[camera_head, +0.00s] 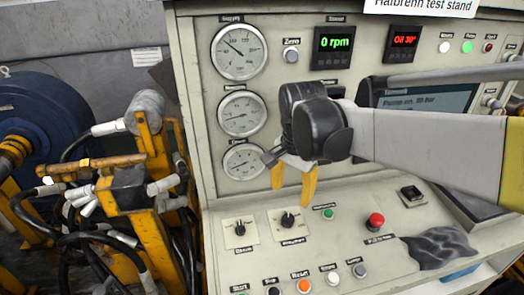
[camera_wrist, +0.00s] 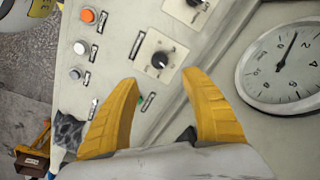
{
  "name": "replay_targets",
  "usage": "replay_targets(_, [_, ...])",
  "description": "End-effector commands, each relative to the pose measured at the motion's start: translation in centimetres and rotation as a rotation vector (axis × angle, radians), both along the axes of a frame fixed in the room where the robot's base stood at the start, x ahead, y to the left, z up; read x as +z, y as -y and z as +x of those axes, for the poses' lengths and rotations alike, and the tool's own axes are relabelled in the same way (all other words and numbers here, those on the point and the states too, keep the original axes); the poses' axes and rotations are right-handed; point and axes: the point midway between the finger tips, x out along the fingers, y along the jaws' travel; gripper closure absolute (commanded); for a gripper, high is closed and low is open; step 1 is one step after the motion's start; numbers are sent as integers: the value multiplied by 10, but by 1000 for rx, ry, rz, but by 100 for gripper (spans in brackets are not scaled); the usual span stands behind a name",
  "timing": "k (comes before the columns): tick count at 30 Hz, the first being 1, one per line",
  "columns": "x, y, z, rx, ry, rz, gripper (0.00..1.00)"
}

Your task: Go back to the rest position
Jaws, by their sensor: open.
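My gripper (camera_head: 294,184) hangs in front of the test stand panel (camera_head: 183,75), pointing down. Its two yellow fingers are spread apart with nothing between them. In the wrist view the open fingers (camera_wrist: 165,112) frame the sloping control desk, with a black rotary knob (camera_wrist: 160,60) beyond the gap. In the head view that right-hand knob (camera_head: 288,220) sits just below the fingertips. I cannot tell whether the fingers touch anything; they appear apart from the desk. My arm reaches in from the right and hides part of the panel.
A red stop button (camera_head: 375,221), an orange button (camera_head: 303,286) and a dark cloth (camera_head: 440,248) are on the desk. Three gauges line the panel's left, the lowest (camera_head: 243,161) near my gripper. Hoses and a yellow frame (camera_head: 150,220) crowd the left, beside a blue motor (camera_head: 45,120).

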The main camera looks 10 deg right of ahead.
Motion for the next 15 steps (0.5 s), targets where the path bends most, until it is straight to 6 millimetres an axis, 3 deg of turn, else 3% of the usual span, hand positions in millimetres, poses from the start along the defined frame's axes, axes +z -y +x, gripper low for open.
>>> replay_targets(5, [-2,1,-18,103,58,-10,45])
replay_targets(15, [-30,3,-94,633,355,-171,45])
